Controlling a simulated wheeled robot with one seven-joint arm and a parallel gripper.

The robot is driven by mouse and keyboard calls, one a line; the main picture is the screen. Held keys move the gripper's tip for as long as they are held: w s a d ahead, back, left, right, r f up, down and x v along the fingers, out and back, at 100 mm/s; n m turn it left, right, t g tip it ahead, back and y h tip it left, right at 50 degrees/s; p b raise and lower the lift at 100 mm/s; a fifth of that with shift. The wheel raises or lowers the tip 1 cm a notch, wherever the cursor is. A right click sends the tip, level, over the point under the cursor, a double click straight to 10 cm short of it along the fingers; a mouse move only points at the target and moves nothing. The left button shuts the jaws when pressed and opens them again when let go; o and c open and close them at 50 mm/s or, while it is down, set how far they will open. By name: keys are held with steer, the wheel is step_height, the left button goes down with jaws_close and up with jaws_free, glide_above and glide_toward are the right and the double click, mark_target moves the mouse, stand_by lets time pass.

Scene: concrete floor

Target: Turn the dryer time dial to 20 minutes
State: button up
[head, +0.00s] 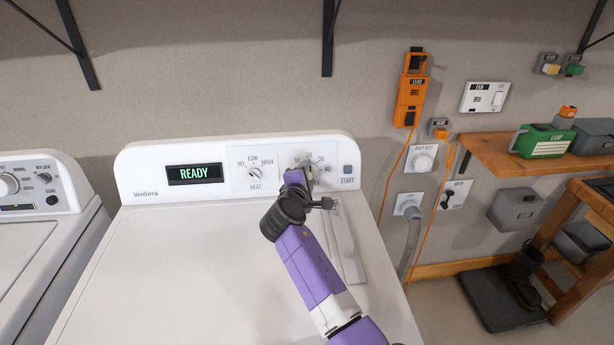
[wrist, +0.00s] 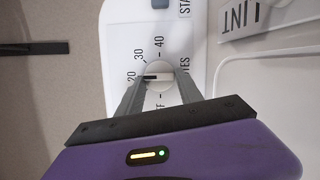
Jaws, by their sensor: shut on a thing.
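The dryer (head: 190,235) has a white control panel with a time dial marked 10, 20, 30 and 40. The time dial (wrist: 158,72) is a small round white knob with a dark bar across it. In the wrist view the bar lies level, its left end in line with the 20 mark (wrist: 131,77). My gripper (wrist: 158,84) is shut on the dial, one finger on each side. In the head view my gripper (head: 306,180) is at the panel and hides much of the dial. The OFF mark is partly covered by the fingers.
The display (head: 195,174) reads READY. The heat knob (head: 255,172) is left of the time dial, and the START button (head: 348,169) is right of it. A washer (head: 35,235) stands at left. Wall outlets, orange cords and a wooden shelf (head: 520,160) are at right.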

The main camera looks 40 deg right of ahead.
steer(key=o, duration=1.4)
steer(key=shift+b+v, duration=0.3)
steer(key=shift+v, duration=3.6)
steer(key=shift+d, duration=0.1)
